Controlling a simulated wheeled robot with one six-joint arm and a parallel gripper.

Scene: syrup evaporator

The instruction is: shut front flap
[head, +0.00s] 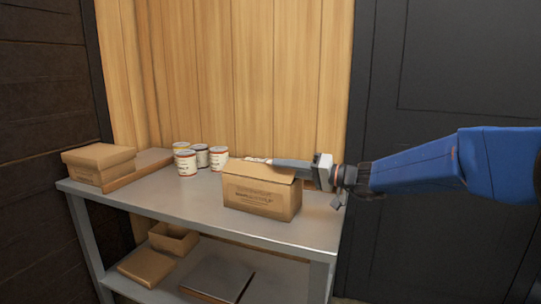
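A brown cardboard box (258,197) with dark print on its front stands on the grey metal table. Its front flap (258,171) lies over the top at the front edge, sloping slightly; I cannot tell whether it is fully flat. My gripper (268,161) reaches in from the right, with its grey fingers stretched level over the back part of the box top, behind the flap. The fingers appear as one narrow shape from this side, so their gap is hidden. The rear of the box top is hidden behind the flap and the gripper.
Several labelled cans (187,163) stand left of the box. The lower shelf (268,277) holds an open carton (173,238) and flat pieces. The table's front strip is clear.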

